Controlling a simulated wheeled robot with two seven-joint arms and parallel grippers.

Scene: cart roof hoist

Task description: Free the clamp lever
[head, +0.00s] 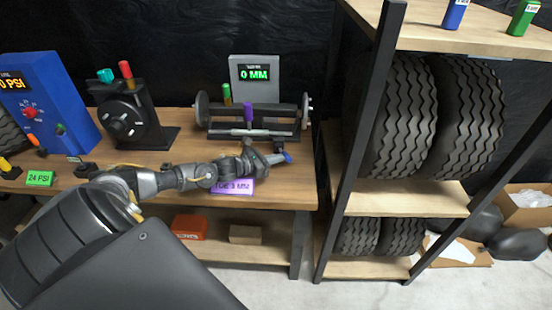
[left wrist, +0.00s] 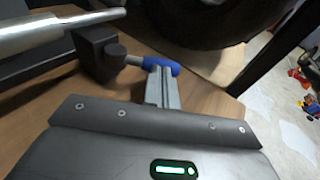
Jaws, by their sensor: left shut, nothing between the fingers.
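The clamp lever has a blue handle (head: 288,157) near the front right of the workbench. In the left wrist view the blue handle (left wrist: 161,66) sits on a short grey rod coming out of a black clamp block (left wrist: 98,52). My left gripper (head: 277,159) reaches over the bench to the handle. In the left wrist view its fingers (left wrist: 161,82) are shut, with their tips right at the blue handle. I cannot tell whether they touch it. The handle is not between the fingers. My right gripper is not in view.
A fixture with a green lever (head: 227,94) and a purple lever (head: 248,112) stands behind, below a display (head: 255,75) reading 0 MM. A purple card (head: 233,187) lies in front. A tire rack (head: 355,150) stands close on the right.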

